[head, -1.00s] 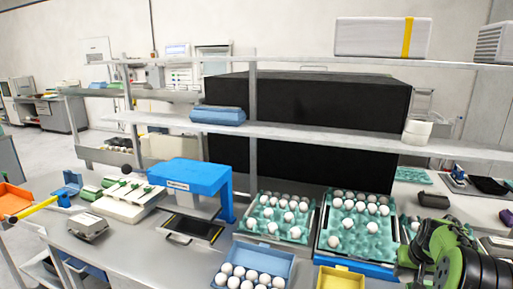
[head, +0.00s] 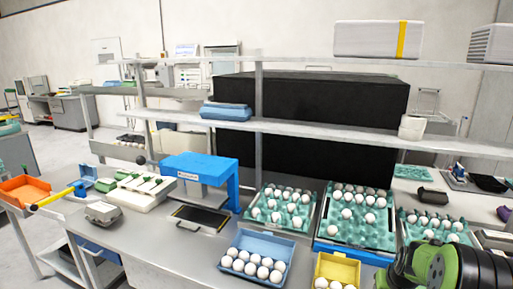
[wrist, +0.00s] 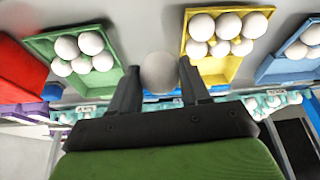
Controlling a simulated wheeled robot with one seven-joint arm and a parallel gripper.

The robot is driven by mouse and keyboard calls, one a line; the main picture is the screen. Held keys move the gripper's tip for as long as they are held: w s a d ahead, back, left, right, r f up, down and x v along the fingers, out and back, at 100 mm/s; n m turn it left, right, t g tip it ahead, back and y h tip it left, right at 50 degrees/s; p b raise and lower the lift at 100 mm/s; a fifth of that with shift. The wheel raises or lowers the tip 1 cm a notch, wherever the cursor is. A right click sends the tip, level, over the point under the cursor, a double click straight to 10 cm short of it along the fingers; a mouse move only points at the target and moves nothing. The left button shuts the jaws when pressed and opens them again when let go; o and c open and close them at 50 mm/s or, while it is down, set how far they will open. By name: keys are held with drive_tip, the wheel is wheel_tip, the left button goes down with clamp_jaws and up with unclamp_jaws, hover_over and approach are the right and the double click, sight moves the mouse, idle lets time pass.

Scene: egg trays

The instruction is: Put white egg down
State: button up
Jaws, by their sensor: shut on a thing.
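My gripper (wrist: 158,66) is shut on a white egg (wrist: 159,76), which sits between its two dark fingers in the wrist view. A green carton (wrist: 124,48) with several white eggs lies to the left of the held egg in that view. A yellow carton (wrist: 222,72) with several eggs lies to the right. The yellow carton also shows at the bottom of the head view (head: 337,268). In the head view my fingers and the held egg are out of sight; only my green and black arm shows at the lower right.
A blue carton (head: 278,246) full of white eggs stands left of the yellow one. Green egg trays (head: 357,235) stand behind it on the bench. A blue machine (head: 205,170) and a shelf (head: 300,128) are further back. Red (wrist: 20,72) and purple containers (wrist: 22,110) show in the wrist view.

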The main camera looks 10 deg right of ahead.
drive_tip(key=a+f+n, duration=0.1)
drive_tip(key=a+f, duration=0.3)
drive_tip(key=a, duration=0.5)
drive_tip(key=s+a+f+n+y, duration=0.1)
drive_tip(key=a+f+n, duration=0.1)
drive_tip(key=a+f, duration=0.3)
drive_tip(key=a+f+n, duration=0.1)
drive_tip(key=a+f, duration=0.3)
drive_tip(key=a, duration=0.9)
drive_tip(key=shift+s+f+y, duration=0.35)
drive_tip(key=shift+y, duration=0.05)
